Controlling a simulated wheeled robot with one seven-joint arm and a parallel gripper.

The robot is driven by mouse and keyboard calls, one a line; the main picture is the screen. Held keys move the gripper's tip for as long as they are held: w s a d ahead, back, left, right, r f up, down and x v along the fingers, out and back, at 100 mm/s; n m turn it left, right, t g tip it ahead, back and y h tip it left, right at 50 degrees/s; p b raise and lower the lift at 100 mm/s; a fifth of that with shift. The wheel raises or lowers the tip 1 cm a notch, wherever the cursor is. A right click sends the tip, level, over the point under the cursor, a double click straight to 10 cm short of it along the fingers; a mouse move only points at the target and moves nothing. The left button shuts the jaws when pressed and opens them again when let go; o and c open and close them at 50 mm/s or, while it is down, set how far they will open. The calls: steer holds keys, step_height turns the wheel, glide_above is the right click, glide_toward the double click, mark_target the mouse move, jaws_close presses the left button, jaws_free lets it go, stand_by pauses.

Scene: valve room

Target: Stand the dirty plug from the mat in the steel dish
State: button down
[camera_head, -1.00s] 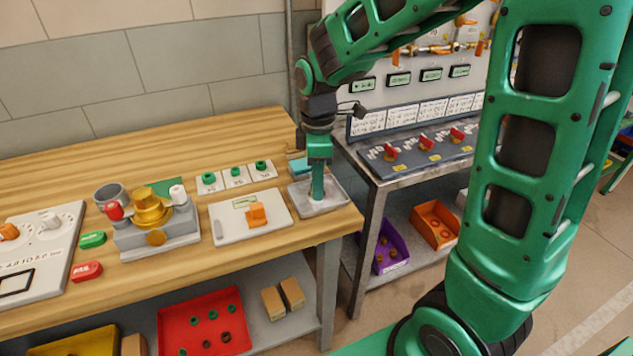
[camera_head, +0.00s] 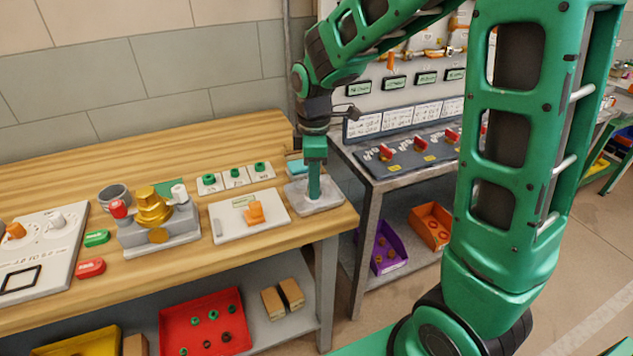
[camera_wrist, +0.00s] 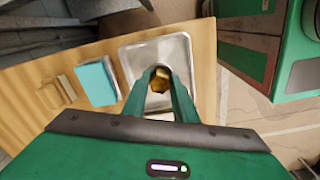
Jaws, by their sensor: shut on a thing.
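My gripper (camera_head: 314,196) points straight down over the steel dish (camera_head: 330,204) at the right end of the wooden bench. In the wrist view my gripper (camera_wrist: 160,84) is shut on a brass-brown plug (camera_wrist: 160,76), which shows between the fingertips inside the outline of the dish (camera_wrist: 134,54). The fingers hide the plug in the head view. I cannot tell whether its base touches the dish floor. A white mat-like board (camera_head: 224,232) left of the dish bears an orange piece (camera_head: 254,213).
A teal block (camera_wrist: 96,82) lies close beside the dish. Cards with green rings (camera_head: 234,175) and a brass fixture (camera_head: 152,208) stand farther left. A metal table with red-handled valves (camera_head: 420,145) stands right of the bench. The bench edge is close to the dish.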

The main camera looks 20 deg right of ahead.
steer(key=shift+s+f, duration=0.5)
steer(key=shift+f, duration=0.15)
steer(key=c, duration=1.4)
jaws_free()
steer(key=shift+w, duration=0.1)
steer(key=shift+o, duration=0.2)
steer(key=shift+a+f, duration=0.1)
steer(key=shift+w+r+g, duration=0.2)
steer(key=shift+r+g, duration=0.1)
steer(key=shift+r, duration=0.05)
steer(key=shift+w+a+r, duration=0.1)
steer(key=shift+w+r, duration=0.15)
steer(key=shift+w, duration=0.45)
steer(key=shift+s+r, duration=0.4)
steer(key=shift+r, duration=0.45)
steer(key=shift+d+r, duration=0.2)
steer(key=shift+r, duration=2.4)
